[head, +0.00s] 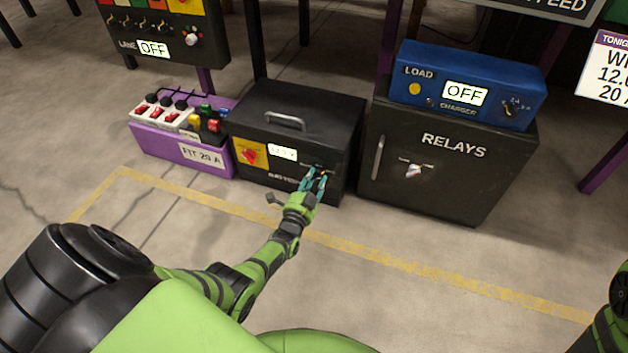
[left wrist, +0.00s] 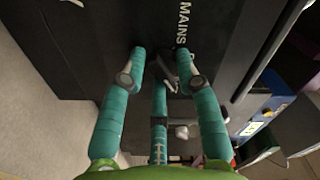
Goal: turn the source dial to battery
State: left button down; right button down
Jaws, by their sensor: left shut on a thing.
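The source dial (left wrist: 172,78) is a small dark knob on the front of the black box (head: 300,112). My left gripper (head: 315,178) reaches this front face, with its teal fingers around the knob. In the left wrist view the fingers (left wrist: 165,75) are closed on it from both sides, with a third finger below. The word MAINS (left wrist: 182,25) shows beyond the fingertips. In the head view the fingers hide most of the dial, and I cannot tell which way it points. My right gripper is out of view.
A black RELAYS cabinet (head: 445,185) with a lever stands close on the right, under a blue charger (head: 460,75) reading OFF. A purple box (head: 180,148) with switches stands on the left. A red knob (head: 249,155) on yellow is left of the display. The floor in front is clear.

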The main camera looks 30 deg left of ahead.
aim_at(319, 149)
pick_arm(q)
jog(key=shift+w+d, duration=0.1)
jog(key=shift+d, duration=0.1)
jog(key=c, duration=1.2)
grip_release()
jog(key=shift+f, duration=0.15)
jog(key=shift+a, duration=0.15)
jog(key=shift+o, duration=0.3)
jog(key=shift+r, duration=2.5)
jog(key=r, duration=0.4)
jog(key=shift+s, duration=0.2)
jog(key=shift+c, duration=0.3)
jog(key=shift+w+r, duration=0.1)
jog(key=shift+r, duration=0.45)
